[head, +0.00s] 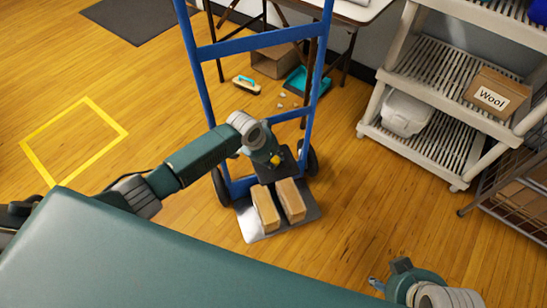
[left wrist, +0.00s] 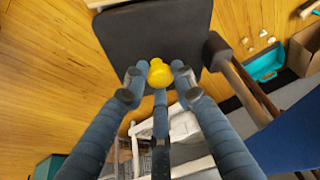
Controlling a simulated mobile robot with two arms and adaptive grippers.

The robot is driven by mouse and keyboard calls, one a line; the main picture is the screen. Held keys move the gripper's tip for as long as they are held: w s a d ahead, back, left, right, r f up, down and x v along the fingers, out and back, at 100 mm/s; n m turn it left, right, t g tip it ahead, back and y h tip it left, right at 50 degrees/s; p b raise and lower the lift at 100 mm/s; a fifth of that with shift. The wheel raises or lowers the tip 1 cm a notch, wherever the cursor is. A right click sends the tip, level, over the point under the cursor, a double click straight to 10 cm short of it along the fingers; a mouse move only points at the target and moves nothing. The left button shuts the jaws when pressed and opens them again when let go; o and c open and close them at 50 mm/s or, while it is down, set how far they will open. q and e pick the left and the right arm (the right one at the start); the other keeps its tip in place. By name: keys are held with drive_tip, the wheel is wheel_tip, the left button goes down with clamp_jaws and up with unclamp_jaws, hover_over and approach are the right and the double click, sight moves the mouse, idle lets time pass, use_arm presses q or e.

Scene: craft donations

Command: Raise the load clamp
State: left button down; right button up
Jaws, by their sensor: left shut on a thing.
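The load clamp (head: 290,163) is a dark plate with a yellow knob (head: 276,159), low on the blue hand truck (head: 188,45). My left gripper (head: 273,156) is shut on the knob. The left wrist view shows its fingers around the yellow knob (left wrist: 159,74), with the dark plate (left wrist: 155,35) beyond. Two cardboard boxes (head: 265,208) (head: 291,201) lie side by side on the truck's metal toe plate (head: 250,228), just in front of the clamp. I cannot tell whether the clamp touches them. My right gripper (head: 388,277) is at the lower right, away from the truck; its fingers are unclear.
A brush (head: 246,85), a teal dustpan (head: 306,82) and crumpled scraps lie behind the truck. Floor inside the yellow taped square (head: 74,103) is clear.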

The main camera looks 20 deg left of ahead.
use_arm(q)
drive_tip(key=shift+w+d+r, duration=0.3)
drive_tip(key=shift+w+r, duration=0.05)
drive_tip(key=shift+r, duration=0.15)
drive_tip(key=c, duration=1.4)
unclamp_jaws()
drive_tip(key=shift+s+a+f, duration=0.1)
drive_tip(key=shift+s+a, duration=0.05)
drive_tip(key=shift+s, duration=0.05)
drive_tip(key=v, duration=1.2)
drive_tip(key=shift+s+a, duration=0.1)
